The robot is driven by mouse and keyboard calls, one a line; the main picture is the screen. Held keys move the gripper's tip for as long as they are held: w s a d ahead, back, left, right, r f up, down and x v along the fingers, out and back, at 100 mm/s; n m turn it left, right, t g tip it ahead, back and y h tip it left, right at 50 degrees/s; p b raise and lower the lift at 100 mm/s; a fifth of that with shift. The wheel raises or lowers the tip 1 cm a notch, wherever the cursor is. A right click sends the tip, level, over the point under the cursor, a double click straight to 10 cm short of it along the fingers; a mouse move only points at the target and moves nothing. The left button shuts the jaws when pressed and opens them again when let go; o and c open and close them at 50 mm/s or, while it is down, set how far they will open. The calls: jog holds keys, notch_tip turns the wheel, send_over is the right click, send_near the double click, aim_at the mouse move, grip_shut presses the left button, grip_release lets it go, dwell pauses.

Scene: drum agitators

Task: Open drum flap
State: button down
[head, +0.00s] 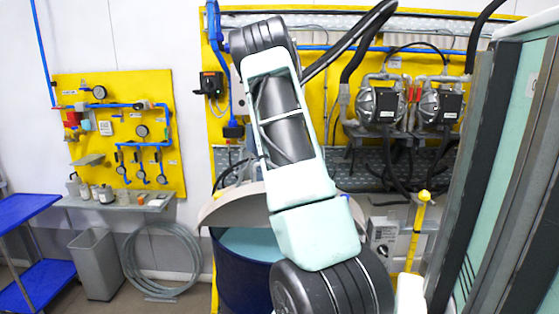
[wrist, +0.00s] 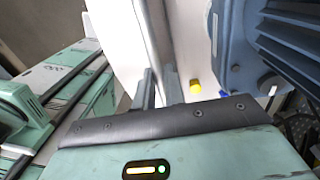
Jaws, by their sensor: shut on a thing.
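The dark blue drum (head: 235,290) stands in the middle of the head view, partly behind my arm. A teal surface (head: 250,243) shows inside its top. The drum flap (head: 235,212), a pale curved plate, is tilted up behind that opening. My gripper is hidden behind my arm in the head view. In the wrist view my gripper (wrist: 158,88) has its two dark fingers close together on the edge of the pale flap (wrist: 125,40). A blue-grey ribbed motor (wrist: 255,45) is just right of the fingers.
A yellow wall panel with pumps (head: 380,105) is behind the drum. A tall grey-and-teal cabinet (head: 510,170) stands close on the right. A yellow-topped post (head: 420,215) is right of the drum. A grey bin (head: 97,265) and hose coil (head: 160,265) are at left.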

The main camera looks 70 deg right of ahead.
jog(key=shift+d+f, duration=0.1)
jog(key=shift+f, duration=0.3)
jog(key=c, duration=1.5)
grip_release()
jog(key=shift+w+d, duration=0.1)
jog(key=shift+d, duration=0.05)
jog(key=shift+r, duration=0.15)
jog(key=shift+r, duration=0.1)
jog(key=r+b, duration=0.1)
jog(key=r, duration=0.4)
jog(key=r+b, duration=0.1)
jog(key=r, duration=0.5)
jog(key=d+r+b, duration=0.1)
jog(key=r, duration=0.5)
jog(key=shift+w+d+r, duration=0.1)
jog(key=shift+w, duration=0.15)
